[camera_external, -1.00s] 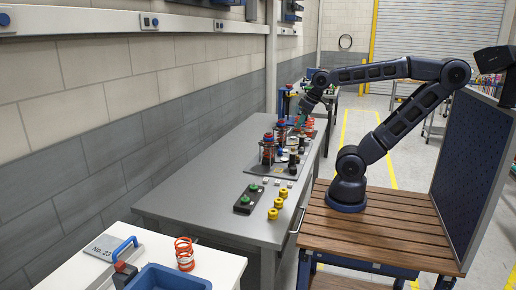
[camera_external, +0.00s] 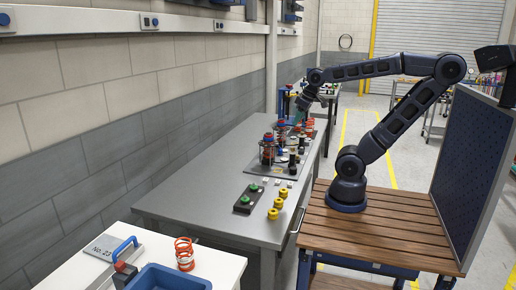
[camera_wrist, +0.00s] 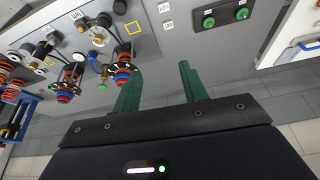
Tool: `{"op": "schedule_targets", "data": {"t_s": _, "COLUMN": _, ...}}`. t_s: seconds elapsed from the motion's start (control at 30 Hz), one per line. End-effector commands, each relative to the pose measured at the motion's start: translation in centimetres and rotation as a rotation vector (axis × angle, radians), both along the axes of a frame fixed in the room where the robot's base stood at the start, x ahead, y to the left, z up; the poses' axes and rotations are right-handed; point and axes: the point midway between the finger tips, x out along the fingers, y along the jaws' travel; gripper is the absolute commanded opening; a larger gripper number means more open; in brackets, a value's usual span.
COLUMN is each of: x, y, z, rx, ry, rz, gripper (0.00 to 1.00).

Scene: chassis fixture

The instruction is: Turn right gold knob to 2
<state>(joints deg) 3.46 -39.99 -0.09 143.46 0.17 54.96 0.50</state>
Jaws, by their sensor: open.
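My gripper (camera_wrist: 160,69) is open, its two green fingers apart with grey bench top between them and nothing held. In the external view my gripper (camera_external: 299,118) hangs over the far part of the fixture, where its tips are too small to place exactly. In the wrist view a small gold-coloured part (camera_wrist: 97,40) lies left of the fingers, among dark round knobs (camera_wrist: 104,20). I cannot tell whether it is the right gold knob, and no number 2 is readable. The fixture plate (camera_external: 262,171) lies on the grey bench.
Red-and-blue topped posts (camera_wrist: 122,77) stand close to the left finger. A black box with green buttons (camera_external: 249,198) and several yellow cylinders (camera_external: 278,203) are nearer the camera. The bench's near left area (camera_external: 200,205) is clear.

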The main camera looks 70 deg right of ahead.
Motion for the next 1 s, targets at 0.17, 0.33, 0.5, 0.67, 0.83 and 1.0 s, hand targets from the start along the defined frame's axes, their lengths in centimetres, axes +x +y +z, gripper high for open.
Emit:
{"op": "schedule_targets", "data": {"t_s": 0.17, "x": 3.4, "y": -3.9, "z": 0.4, "rx": 0.021, "ry": 0.051, "rz": -0.141, "gripper": 0.43}}
{"op": "schedule_targets", "data": {"t_s": 0.33, "x": 6.1, "y": -8.4, "z": 0.4, "rx": 0.043, "ry": 0.093, "rz": -0.275, "gripper": 0.43}}
{"op": "schedule_targets", "data": {"t_s": 0.5, "x": 8.3, "y": -13.5, "z": -0.1, "rx": 0.067, "ry": 0.135, "rz": -0.409, "gripper": 0.43}}
{"op": "schedule_targets", "data": {"t_s": 0.67, "x": 9.6, "y": -18.8, "z": -1.1, "rx": 0.092, "ry": 0.173, "rz": -0.534, "gripper": 0.43}}
{"op": "schedule_targets", "data": {"t_s": 0.83, "x": 10.2, "y": -25.1, "z": -2.6, "rx": 0.122, "ry": 0.212, "rz": -0.67, "gripper": 0.43}}
{"op": "schedule_targets", "data": {"t_s": 1.0, "x": 9.8, "y": -31.5, "z": -4.5, "rx": 0.152, "ry": 0.25, "rz": -0.803, "gripper": 0.43}}
